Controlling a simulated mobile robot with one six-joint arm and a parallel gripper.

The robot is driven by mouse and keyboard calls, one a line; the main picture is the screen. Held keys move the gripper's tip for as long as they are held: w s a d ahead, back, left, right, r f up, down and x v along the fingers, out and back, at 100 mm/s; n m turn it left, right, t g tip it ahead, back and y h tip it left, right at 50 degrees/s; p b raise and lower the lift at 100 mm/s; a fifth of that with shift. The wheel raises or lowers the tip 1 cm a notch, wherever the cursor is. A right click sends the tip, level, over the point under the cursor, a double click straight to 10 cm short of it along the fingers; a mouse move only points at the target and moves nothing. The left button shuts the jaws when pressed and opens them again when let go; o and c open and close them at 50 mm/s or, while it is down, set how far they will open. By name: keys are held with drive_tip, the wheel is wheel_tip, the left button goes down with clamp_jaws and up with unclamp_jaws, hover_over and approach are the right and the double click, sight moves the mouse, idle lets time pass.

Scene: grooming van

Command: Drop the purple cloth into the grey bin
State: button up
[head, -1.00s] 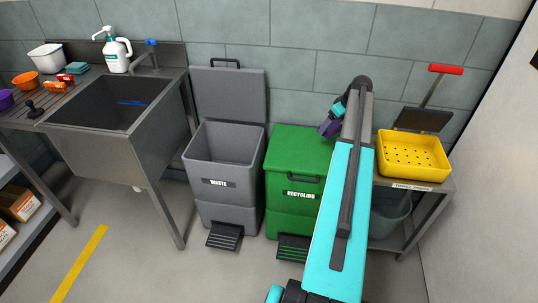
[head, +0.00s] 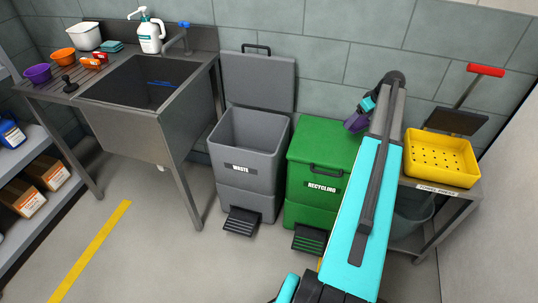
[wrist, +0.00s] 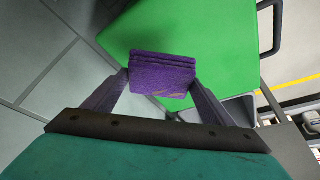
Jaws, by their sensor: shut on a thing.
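The purple cloth (wrist: 163,75) is a folded, layered pad held between the two fingers of my gripper (wrist: 163,82) in the wrist view. In the head view the cloth (head: 356,122) shows small at the end of my arm, with the gripper partly hidden by the arm. It is held above the closed green recycling bin's lid. The grey bin (head: 245,180), labelled WASTE, stands to the left of the green bin with its lid (head: 258,82) raised against the wall. Its opening looks empty as far as I can see.
The green bin (head: 318,140) stands directly beside the grey one. A steel sink (head: 140,100) is to the left. A yellow perforated tray (head: 441,158) sits on a steel table at the right. Floor in front of the grey bin is clear past its pedal (head: 241,221).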

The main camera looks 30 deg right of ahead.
drive_tip(key=w+a+r, duration=0.3)
drive_tip(key=w+a, duration=0.1)
drive_tip(key=a, duration=0.6)
drive_tip(key=w+a+r, duration=0.4)
drive_tip(key=a, duration=0.6)
drive_tip(key=w+a+r, duration=0.3)
drive_tip(key=w+a, duration=0.1)
drive_tip(key=a, duration=0.6)
drive_tip(key=s+a+r, duration=0.1)
drive_tip(key=a+r, duration=0.2)
drive_tip(key=a, duration=0.7)
drive_tip(key=s+a+r, duration=0.1)
drive_tip(key=a+r, duration=0.2)
drive_tip(key=a, duration=0.8)
drive_tip(key=s+a+r, duration=0.1)
drive_tip(key=a+r, duration=0.2)
drive_tip(key=a, duration=0.8)
drive_tip(key=shift+s+r+m, duration=0.15)
drive_tip(key=shift+s+m, duration=0.1)
drive_tip(key=shift+m, duration=0.05)
